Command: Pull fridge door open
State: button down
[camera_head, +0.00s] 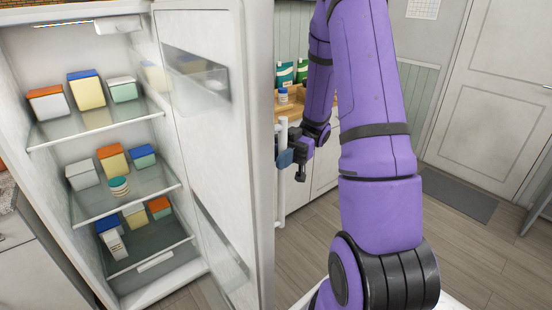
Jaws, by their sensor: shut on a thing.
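The fridge (28,165) stands at the left with its inside in view. Its white door (255,200) is swung wide open, edge towards me, with clear bins on its inner side. A white vertical bar handle (281,195) runs along the door's outer side. My gripper (285,158) is shut on the handle near its upper part. The fingers are small in the picture and partly hidden by the handle. My purple arm reaches to it from the right.
Several boxes and tubs stand on the fridge's glass shelves (100,128). A wooden counter (292,108) with bottles is behind the fridge door. A dark mat (458,194) lies before a white room door (500,95). Wooden floor (440,255) is clear at the right.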

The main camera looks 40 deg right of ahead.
jog(key=c, duration=1.2)
grip_release()
jog(key=shift+s+d, duration=0.1)
jog(key=shift+s, duration=0.25)
jog(key=shift+c, duration=0.2)
jog(key=shift+w, duration=0.15)
jog(key=v, duration=1)
jog(key=shift+d, duration=0.3)
jog(key=shift+w, duration=0.1)
